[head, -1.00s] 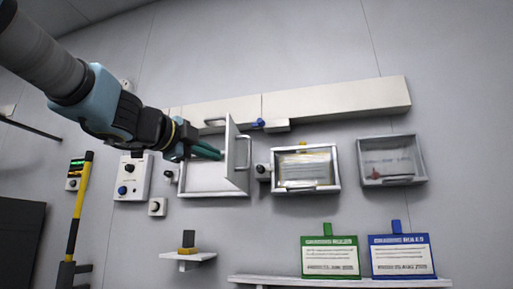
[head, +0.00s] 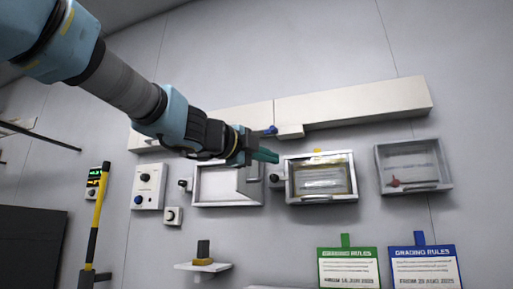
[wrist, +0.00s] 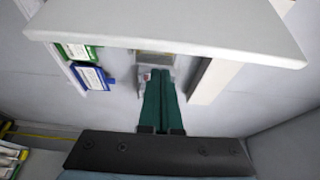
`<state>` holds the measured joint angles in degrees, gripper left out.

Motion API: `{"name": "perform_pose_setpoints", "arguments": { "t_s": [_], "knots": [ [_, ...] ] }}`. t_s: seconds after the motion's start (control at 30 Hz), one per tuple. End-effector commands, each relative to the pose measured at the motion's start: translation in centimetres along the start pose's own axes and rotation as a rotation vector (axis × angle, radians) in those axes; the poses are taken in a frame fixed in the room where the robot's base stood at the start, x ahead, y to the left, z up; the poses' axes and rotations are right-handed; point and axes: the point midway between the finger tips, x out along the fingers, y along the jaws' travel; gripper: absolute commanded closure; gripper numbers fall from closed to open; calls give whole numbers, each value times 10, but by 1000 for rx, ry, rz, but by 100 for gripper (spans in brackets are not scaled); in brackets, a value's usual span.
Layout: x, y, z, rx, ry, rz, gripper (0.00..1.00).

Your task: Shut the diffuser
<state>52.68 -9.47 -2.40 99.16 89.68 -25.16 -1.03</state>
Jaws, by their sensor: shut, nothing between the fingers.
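The diffuser appears to be the white-framed wall box (head: 228,186) at the left of the row of boxes. A slanted pale part shows at its right side, and my gripper covers its upper right corner, so the door's angle is hard to tell. My gripper (head: 267,156) has green fingers, shut and empty, pointing right in front of that corner. In the wrist view the fingers (wrist: 162,100) lie together. A broad white panel (wrist: 170,22), probably the diffuser's door, crosses the top of that view close beyond the fingers; contact cannot be told.
A framed box with a yellow tab (head: 320,200) and a grey box (head: 414,187) hang to the right. A long pale rail (head: 350,105) runs above. Knob panels (head: 148,187) are at left. A small shelf (head: 203,266) and green and blue signs (head: 348,268) are below.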

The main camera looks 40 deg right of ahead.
Motion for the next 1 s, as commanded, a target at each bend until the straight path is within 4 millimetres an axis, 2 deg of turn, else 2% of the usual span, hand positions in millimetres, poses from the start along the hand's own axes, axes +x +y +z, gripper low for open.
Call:
{"name": "perform_pose_setpoints", "arguments": {
  "t_s": [0.03, 0.13, 0.3, 0.43, 1.0],
  "knots": [
    [12, 0, -1, -2, 2, 2, 100],
    [31, 0, -1, -1, 2, 1, 100],
    [21, -1, 25, 0, -4, 0, 100],
    [18, -1, 34, -1, -2, 0, 100],
    [14, -1, 41, 0, 9, 0, 100]
  ]
}}
